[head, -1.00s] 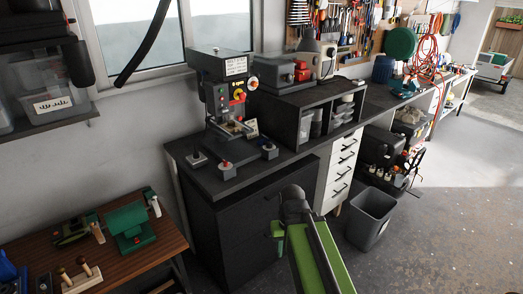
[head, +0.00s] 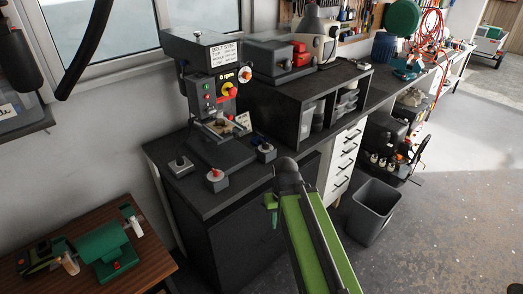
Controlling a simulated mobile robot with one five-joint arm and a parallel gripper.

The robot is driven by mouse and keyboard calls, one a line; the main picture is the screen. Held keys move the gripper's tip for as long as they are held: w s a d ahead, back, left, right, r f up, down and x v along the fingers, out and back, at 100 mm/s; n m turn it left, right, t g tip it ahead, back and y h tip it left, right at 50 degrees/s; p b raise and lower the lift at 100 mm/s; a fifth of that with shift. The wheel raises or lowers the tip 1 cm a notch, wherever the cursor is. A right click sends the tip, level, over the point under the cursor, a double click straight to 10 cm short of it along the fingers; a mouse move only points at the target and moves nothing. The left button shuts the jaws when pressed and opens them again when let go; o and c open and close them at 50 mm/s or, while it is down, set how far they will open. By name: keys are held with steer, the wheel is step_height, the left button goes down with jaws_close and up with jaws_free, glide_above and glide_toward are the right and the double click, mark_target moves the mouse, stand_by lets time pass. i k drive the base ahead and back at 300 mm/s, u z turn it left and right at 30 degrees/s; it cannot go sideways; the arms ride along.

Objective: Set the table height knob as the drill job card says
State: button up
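The drill press (head: 205,85) stands on the dark bench, with a white sign (head: 224,54) headed "BELT STEP" on its head; the smaller lines are hard to read. Small boxes stand at the base: one with a grey top (head: 180,166), one with a red knob (head: 215,178), one with a grey knob (head: 266,151). I cannot tell which is the table height knob. My gripper (head: 272,207) is mostly hidden by my green arm, apart from the drill.
A dark shelf unit (head: 300,90) with bins stands right of the drill. A grey waste bin (head: 373,212) is on the floor before the white drawers (head: 342,163). A lower wooden table (head: 150,262) with green tools is at left. Open floor lies at right.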

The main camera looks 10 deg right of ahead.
mark_target(266, 144)
steer(key=u, duration=4.9)
steer(key=i, duration=0.1)
steer(key=z, duration=2.25)
steer(key=k, duration=1.2)
steer(key=z, duration=2.05)
steer(key=i, duration=1.05)
